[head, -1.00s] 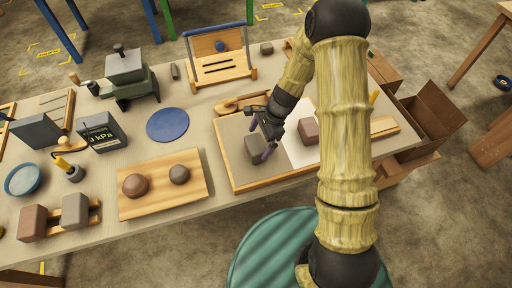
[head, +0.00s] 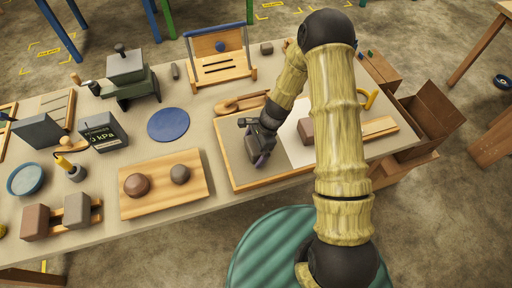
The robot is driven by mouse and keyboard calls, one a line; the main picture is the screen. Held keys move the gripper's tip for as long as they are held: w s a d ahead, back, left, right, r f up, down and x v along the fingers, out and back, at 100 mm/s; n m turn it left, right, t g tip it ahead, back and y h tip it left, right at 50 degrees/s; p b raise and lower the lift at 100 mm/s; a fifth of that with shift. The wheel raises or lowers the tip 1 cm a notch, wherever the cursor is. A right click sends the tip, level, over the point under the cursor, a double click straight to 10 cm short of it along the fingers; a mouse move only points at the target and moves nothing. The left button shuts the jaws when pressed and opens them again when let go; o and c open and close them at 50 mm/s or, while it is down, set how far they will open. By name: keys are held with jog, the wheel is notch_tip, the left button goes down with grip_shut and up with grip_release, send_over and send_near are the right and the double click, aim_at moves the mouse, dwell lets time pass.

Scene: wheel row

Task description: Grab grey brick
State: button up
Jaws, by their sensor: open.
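My gripper (head: 262,159) is open and points down over the grey half of a wooden-framed board (head: 234,180). The grey brick (head: 252,148) is on that half, mostly hidden behind my gripper. The fingers are right at the brick, and I cannot tell whether they touch it. A brown brick (head: 305,131) stands on the board's white half, to the right, partly behind my arm. Another grey block (head: 76,209) stands at the left beside a brown block (head: 36,222).
A wooden board with two round lumps (head: 128,208) lies left of the framed board. A blue disc (head: 168,124) lies behind it. A wooden scoop (head: 238,104) is close behind the framed board. An open cardboard box (head: 430,115) is at the right.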

aim_at(254, 144)
jog(key=c, duration=1.4)
notch_tip(254, 144, up, 10)
jog(key=shift+r+b, duration=0.1)
jog(key=shift+b, duration=0.25)
